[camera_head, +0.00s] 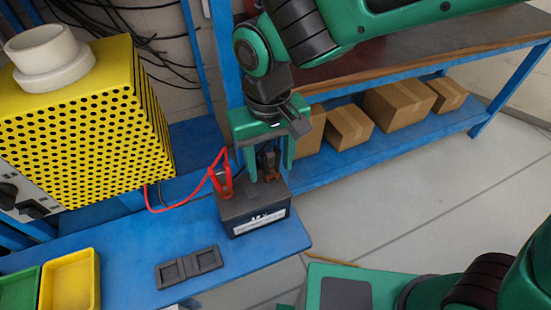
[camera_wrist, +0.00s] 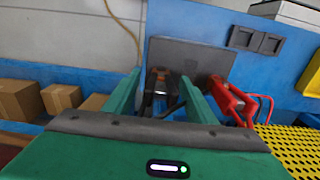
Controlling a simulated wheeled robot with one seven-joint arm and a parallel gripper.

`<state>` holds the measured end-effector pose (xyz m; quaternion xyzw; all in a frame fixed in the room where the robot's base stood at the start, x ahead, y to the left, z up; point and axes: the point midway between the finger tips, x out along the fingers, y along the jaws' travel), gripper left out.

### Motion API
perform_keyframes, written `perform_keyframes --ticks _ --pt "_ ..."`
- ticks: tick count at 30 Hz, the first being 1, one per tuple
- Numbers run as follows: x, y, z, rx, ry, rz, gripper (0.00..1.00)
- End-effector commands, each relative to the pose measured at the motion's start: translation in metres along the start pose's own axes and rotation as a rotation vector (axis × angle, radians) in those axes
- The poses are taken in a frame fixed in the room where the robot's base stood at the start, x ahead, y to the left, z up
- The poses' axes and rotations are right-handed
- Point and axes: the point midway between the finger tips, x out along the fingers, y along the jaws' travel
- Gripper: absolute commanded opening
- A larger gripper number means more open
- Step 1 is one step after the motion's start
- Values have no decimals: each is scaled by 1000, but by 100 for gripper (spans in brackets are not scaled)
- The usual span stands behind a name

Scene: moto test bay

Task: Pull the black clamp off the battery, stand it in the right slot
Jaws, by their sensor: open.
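The black clamp (camera_head: 267,161) stands on top of the dark battery (camera_head: 256,214), its copper-coloured jaws at the battery end. My gripper (camera_head: 269,174) is open above the battery, with one green finger on each side of the clamp. In the wrist view the clamp (camera_wrist: 159,92) shows between the spread fingers (camera_wrist: 160,77), with a gap to each finger. A black holder with two slots lies flat on the blue bench; its right slot (camera_head: 204,260) looks empty. The holder (camera_wrist: 257,40) also shows in the wrist view.
A red clamp (camera_head: 221,176) with a red cable sits on the battery, left of my gripper. A yellow perforated charger (camera_head: 88,135) stands at left. Green (camera_head: 18,290) and yellow (camera_head: 70,282) bins sit at the bench's front left. Cardboard boxes (camera_head: 398,105) lie on the shelf behind.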

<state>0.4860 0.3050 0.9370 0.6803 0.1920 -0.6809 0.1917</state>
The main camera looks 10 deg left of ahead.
Motion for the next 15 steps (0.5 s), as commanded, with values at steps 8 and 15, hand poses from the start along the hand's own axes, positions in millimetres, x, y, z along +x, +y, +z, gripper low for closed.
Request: perform_keyframes --ticks 8,15 --pt "0 0 0 0 0 0 41" --pt "0 0 0 0 0 0 0"
